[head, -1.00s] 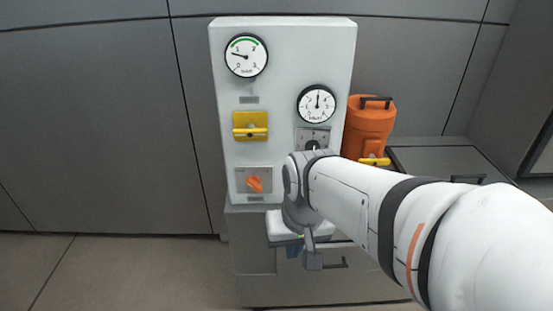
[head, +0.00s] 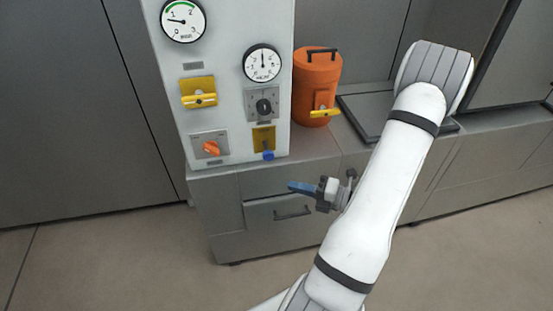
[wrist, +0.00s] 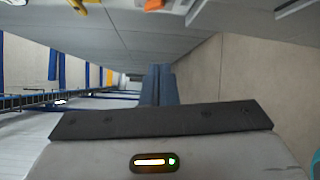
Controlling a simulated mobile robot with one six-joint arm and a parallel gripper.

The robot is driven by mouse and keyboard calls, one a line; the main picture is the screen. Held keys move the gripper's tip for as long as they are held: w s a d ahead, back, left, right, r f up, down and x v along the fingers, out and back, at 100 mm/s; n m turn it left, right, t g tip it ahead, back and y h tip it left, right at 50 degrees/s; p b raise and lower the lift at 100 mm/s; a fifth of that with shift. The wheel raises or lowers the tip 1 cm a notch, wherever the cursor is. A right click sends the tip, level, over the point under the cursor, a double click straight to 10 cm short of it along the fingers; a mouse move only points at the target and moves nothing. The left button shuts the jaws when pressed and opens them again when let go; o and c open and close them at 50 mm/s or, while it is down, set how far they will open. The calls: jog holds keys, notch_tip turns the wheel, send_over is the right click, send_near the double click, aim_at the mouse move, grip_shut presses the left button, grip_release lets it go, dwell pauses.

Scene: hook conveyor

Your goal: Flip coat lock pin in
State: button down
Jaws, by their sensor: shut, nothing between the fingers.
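The white panel (head: 222,90) carries several controls; I cannot tell which one is the coat lock pin. A yellow plate with a yellow bar (head: 199,98) sits at its left. A smaller yellow plate with a blue-tipped lever (head: 266,147) pointing down sits at the lower right. An orange knob (head: 211,147) is at the lower left, and a dark round knob (head: 264,106) is on a grey plate. My gripper (head: 301,187) is shut and empty, below and right of the blue-tipped lever and apart from the panel. Its blue fingers also show in the wrist view (wrist: 158,84).
Two gauges (head: 183,19) (head: 262,63) are on the panel. An orange canister (head: 316,88) with a yellow handle stands to its right on the grey cabinet (head: 228,215). A drawer handle (head: 292,213) sticks out below my gripper. The floor in front is clear.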

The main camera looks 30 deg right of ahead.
jog(key=d+m, duration=0.1)
jog(key=d+f+m+t+h, duration=0.1)
jog(key=m, duration=0.1)
jog(key=d+m+t+h, duration=0.1)
jog(key=shift+s+d+f, duration=0.3)
jog(key=p, duration=0.2)
send_near(265, 158)
jog(key=a, duration=0.4)
jog(key=shift+w+d, duration=0.2)
jog(key=shift+w, duration=1)
jog(key=shift+w+d, duration=0.25)
jog(key=shift+w, duration=1)
